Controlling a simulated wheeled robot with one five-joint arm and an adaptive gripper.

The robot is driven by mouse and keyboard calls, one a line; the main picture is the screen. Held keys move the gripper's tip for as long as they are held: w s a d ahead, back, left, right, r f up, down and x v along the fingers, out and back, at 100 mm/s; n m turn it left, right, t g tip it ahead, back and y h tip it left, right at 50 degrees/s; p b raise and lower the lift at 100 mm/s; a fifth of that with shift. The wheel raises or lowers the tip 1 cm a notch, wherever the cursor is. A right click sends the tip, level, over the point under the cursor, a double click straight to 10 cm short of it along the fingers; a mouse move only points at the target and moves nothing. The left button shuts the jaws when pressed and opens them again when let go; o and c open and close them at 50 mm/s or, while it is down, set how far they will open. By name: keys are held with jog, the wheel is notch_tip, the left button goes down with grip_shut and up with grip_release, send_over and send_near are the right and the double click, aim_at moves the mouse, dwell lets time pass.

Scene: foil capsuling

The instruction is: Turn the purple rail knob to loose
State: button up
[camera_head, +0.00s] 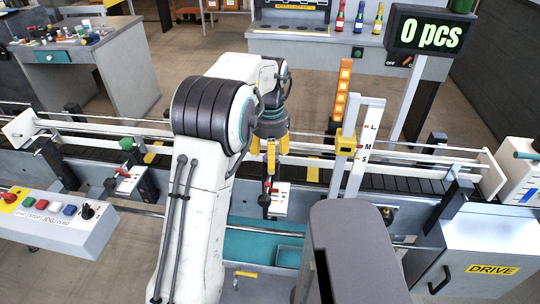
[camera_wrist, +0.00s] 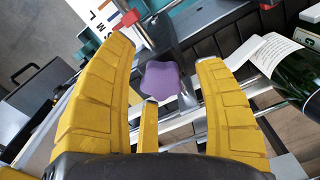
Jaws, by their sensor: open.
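The purple rail knob (camera_wrist: 165,82) shows in the wrist view as a lobed knob on a rail mount, between and beyond my yellow fingers. My gripper (camera_wrist: 166,58) is open, with one finger on each side of the knob in the picture. I cannot tell whether either finger touches it. In the head view my gripper (camera_head: 268,148) points down over the conveyor's near rail. The purple knob cannot be made out there, and my arm hides part of the rail.
A conveyor (camera_head: 395,183) with white guide rails runs across the head view. A white L-M-S scale post (camera_head: 362,150) stands right of my gripper. A green knob (camera_head: 127,143) is farther left. A button panel (camera_head: 55,218) and the drive box (camera_head: 485,262) stand in front.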

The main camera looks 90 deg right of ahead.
jog(key=shift+c, duration=0.4)
jog(key=c, duration=1.1)
